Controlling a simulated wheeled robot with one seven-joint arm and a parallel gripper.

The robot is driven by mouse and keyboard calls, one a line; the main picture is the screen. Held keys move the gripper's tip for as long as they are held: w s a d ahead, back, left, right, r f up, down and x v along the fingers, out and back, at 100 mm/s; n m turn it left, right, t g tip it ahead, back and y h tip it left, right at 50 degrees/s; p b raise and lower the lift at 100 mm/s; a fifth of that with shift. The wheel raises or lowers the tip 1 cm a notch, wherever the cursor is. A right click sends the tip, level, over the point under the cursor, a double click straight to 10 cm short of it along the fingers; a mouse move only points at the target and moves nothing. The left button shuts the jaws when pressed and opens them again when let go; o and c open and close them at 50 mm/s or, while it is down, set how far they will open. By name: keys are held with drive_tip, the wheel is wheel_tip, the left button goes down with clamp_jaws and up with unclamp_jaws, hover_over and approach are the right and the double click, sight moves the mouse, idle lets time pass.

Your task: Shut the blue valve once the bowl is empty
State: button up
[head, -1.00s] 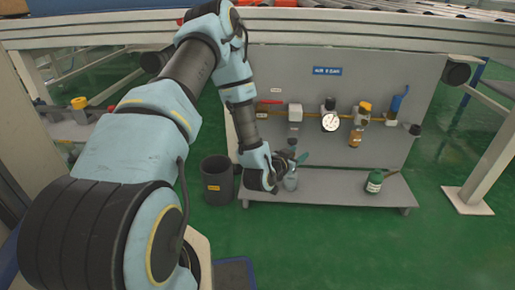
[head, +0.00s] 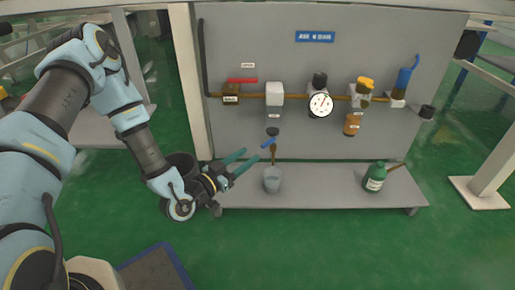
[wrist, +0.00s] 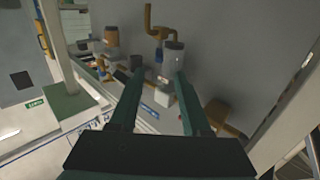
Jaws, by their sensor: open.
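The blue valve (head: 268,142) is a small blue handle below the white filter body (head: 275,93), on the left of the grey panel. A dark round piece sits just above it and a brown stem or stream hangs below. I cannot tell which, nor whether the bowl is empty. A pale grey cup (head: 272,180) stands upright on the shelf underneath. My gripper (head: 251,154) is open and empty, with its green fingers pointing right toward the valve, apparently short of it. In the wrist view, my gripper (wrist: 159,73) has its fingers spread, with a small blue part between them.
A red lever (head: 242,80), a gauge (head: 320,105), a yellow-capped unit (head: 364,88) and a blue piece (head: 403,80) line the pipe. A green bottle (head: 374,177) stands on the shelf's right (head: 325,185).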

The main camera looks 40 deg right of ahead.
sight(262, 146)
drive_tip(key=d, duration=0.2)
drive_tip(key=d+b, duration=0.1)
drive_tip(key=d, duration=0.1)
drive_tip(key=d+b, duration=0.1)
drive_tip(key=d, duration=0.1)
drive_tip(key=shift+w+f, duration=0.15)
drive_tip(key=shift+w, duration=0.25)
drive_tip(key=shift+w+d, duration=0.1)
drive_tip(key=shift+d, duration=0.55)
drive_tip(key=shift+c, duration=0.3)
clamp_jaws()
